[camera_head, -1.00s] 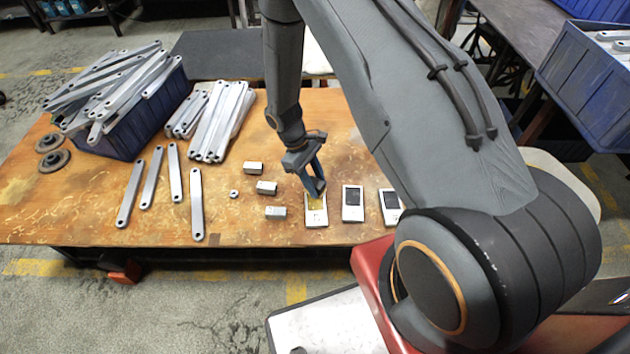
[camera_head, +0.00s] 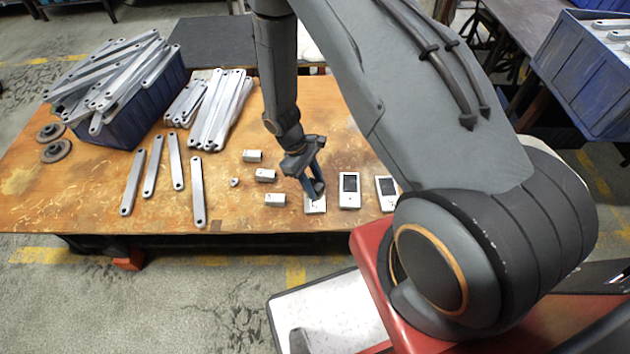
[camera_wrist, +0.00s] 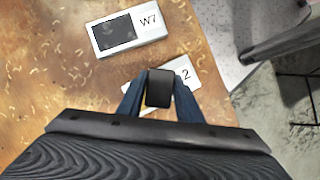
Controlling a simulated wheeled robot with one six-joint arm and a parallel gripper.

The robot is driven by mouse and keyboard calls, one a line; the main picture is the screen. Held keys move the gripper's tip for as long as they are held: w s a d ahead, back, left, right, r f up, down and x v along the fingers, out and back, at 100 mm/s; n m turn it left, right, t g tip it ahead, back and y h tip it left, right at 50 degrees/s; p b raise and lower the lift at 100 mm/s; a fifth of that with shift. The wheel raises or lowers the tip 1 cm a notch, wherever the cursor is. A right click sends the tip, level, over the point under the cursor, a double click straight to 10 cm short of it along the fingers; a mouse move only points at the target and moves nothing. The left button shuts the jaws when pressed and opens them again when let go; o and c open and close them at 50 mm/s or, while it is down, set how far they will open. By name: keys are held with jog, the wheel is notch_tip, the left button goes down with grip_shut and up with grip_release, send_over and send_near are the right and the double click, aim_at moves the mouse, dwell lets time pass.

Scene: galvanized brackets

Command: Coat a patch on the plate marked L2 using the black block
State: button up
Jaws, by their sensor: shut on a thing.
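The plate (camera_head: 316,208) under my gripper is small and white. In the wrist view this plate (camera_wrist: 190,83) shows a "2"; the rest of its mark is hidden. My gripper (camera_head: 315,189) is shut on the black block (camera_wrist: 159,88), which shows between the blue fingers in the wrist view. The block is over the plate and hides much of it. I cannot tell whether it touches the plate, or whether there is a coat beneath it. A plate marked W7 (camera_wrist: 155,22) lies beside it, with a dark patch.
Two white plates with dark patches, one in the middle (camera_head: 349,203) and one at the right (camera_head: 387,204), lie right of my gripper. Several metal blocks (camera_head: 265,175) and a small nut (camera_head: 235,182) lie left. Flat brackets (camera_head: 198,190) and a blue crate (camera_head: 150,110) stand farther left.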

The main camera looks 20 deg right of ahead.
jog(key=shift+s+a+p, duration=0.2)
jog(key=shift+s+p, duration=0.1)
jog(key=shift+s, duration=0.4)
jog(key=shift+s+a+p, duration=0.2)
jog(key=shift+s+p, duration=0.05)
jog(key=shift+s, duration=0.45)
jog(key=shift+w, duration=0.15)
jog(key=shift+w+d+f+b, duration=0.1)
jog(key=shift+w+d+b, duration=0.15)
jog(key=shift+w, duration=0.35)
jog(key=shift+w+d+f+b, duration=0.1)
jog(key=shift+w+b, duration=0.25)
jog(key=shift+w, duration=0.25)
jog(key=shift+c, duration=0.5)
jog(key=shift+w+d+r+b, duration=0.1)
jog(key=shift+w+d+b, duration=0.25)
jog(key=shift+w, duration=0.65)
jog(key=shift+w+d+r+b, duration=0.1)
jog(key=shift+w+d+b, duration=0.25)
jog(key=shift+w, duration=0.7)
jog(key=shift+w+d+r+b, duration=0.15)
jog(key=shift+w+b, duration=0.35)
jog(key=shift+w, duration=0.5)
jog(key=shift+r+p, duration=1.9)
jog(key=shift+r, duration=1.05)
